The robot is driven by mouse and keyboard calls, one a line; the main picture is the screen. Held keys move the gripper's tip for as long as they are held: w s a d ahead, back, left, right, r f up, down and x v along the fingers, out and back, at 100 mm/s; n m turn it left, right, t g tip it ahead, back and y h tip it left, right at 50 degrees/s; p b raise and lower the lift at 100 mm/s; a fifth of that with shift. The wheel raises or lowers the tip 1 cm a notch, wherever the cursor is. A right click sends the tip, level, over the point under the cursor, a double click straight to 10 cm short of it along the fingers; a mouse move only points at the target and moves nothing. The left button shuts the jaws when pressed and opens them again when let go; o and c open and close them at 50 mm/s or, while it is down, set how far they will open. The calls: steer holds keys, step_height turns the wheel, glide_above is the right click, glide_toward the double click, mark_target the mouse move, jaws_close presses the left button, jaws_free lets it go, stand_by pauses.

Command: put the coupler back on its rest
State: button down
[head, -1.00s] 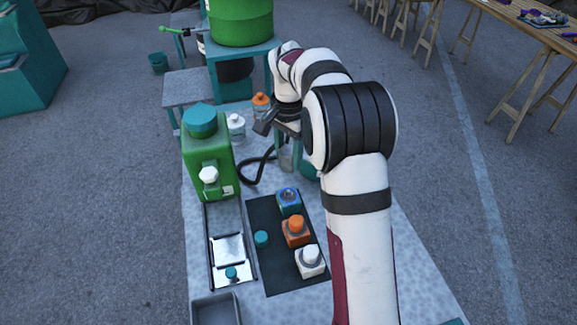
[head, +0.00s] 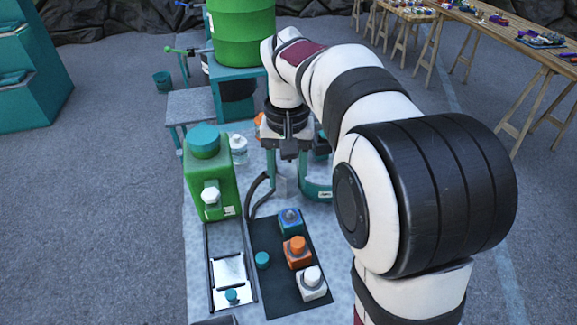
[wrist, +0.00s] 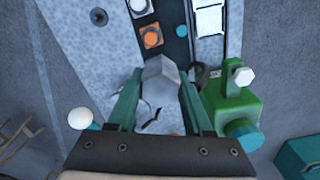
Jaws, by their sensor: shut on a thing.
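My gripper (head: 290,158) points down over the far part of the speckled bench and is shut on a grey block, which I take for the coupler (head: 286,187). In the wrist view the coupler (wrist: 161,73) is a pale grey, faceted piece between two teal-green uprights. Its lower end and any contact beneath are hidden. A black cable (head: 255,194) curves over the bench on its left. A teal curved part with a label (head: 319,193) stands just right of the coupler. I cannot tell which part is the rest.
A green box with a teal cap (head: 206,180) stands left of the gripper, near a white-capped bottle (head: 238,149). A dark mat (head: 285,290) carries blue, orange and white button boxes nearer me. A green drum (head: 243,38) stands behind.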

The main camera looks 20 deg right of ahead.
steer(key=s+d+f+m, duration=0.4)
steer(key=s+d+f, duration=0.1)
steer(key=d+f, duration=0.3)
steer(key=s+d+f+m, duration=0.4)
steer(key=s+d+f, duration=0.1)
steer(key=d+f, duration=0.35)
steer(key=shift+w+a+f, duration=0.1)
steer(key=shift+w+f, duration=0.05)
steer(key=shift+f, duration=3.9)
steer(key=shift+c, duration=1.1)
jaws_free()
